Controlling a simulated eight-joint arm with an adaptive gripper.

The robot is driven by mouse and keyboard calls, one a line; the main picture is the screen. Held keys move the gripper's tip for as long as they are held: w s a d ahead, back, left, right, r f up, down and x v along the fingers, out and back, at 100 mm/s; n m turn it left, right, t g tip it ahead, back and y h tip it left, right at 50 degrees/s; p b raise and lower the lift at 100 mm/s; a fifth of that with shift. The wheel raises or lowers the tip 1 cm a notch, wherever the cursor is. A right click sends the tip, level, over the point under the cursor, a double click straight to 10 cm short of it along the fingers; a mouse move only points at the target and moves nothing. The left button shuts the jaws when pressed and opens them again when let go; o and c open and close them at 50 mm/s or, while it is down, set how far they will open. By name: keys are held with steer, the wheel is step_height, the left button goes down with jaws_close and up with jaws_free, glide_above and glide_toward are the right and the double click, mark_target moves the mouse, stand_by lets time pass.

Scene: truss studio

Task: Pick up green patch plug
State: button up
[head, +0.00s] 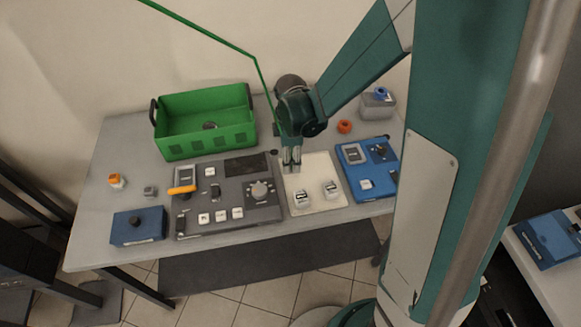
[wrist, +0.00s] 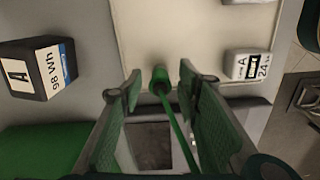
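The green patch plug (wrist: 160,78) shows in the wrist view as a small green end piece on a thin green cable (wrist: 176,125). It lies between my fingertips, over the cream mat, with space visible on both sides. My gripper (wrist: 159,83) is open around it, its green-padded fingers apart. In the head view my gripper (head: 292,168) points down at the back edge of the cream mat (head: 313,170). The green cable (head: 205,32) comes in from the top left and runs down to my gripper. The plug itself is not discernible there.
The green bin (head: 205,103) stands left of my gripper. A grey control panel (head: 228,205) lies left of the mat, and a blue device (head: 364,185) right of it. A black labelled block (wrist: 38,68) shows in the wrist view.

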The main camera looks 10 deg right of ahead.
steer(key=shift+f, duration=0.45)
steer(key=shift+c, duration=0.5)
steer(key=c, duration=0.9)
